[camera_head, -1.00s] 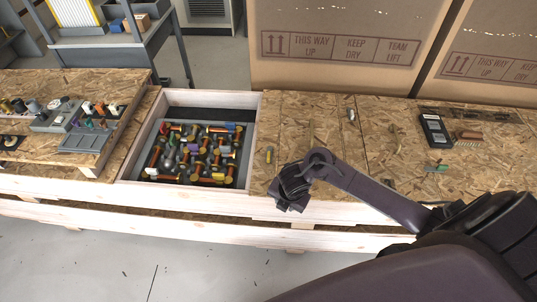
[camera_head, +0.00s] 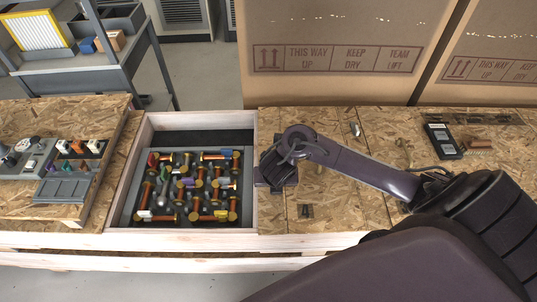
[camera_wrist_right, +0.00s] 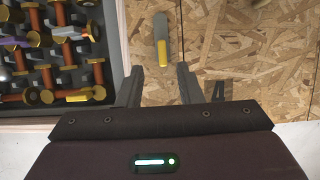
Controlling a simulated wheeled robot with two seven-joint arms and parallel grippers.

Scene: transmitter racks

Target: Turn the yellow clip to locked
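A small grey bar with a yellow lower end (camera_wrist_right: 162,52) lies on the chipboard in the right wrist view; it looks like the yellow clip. My right gripper (camera_wrist_right: 158,82) is open, its two fingers apart and empty. The bar appears just ahead of the gap between the fingertips, and I cannot tell the height between them. In the head view my right gripper (camera_head: 272,172) hangs over the chipboard beside the bin's right wall, and the bar is hidden there. My left gripper is not in view.
A wooden-walled bin (camera_head: 247,140) with several orange-and-gold spools is left of the gripper. A parts board (camera_head: 62,190) is farther left. Tall cardboard boxes (camera_head: 345,60) stand behind. A small dark piece (camera_head: 305,211) and a black device (camera_head: 442,140) lie on the chipboard.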

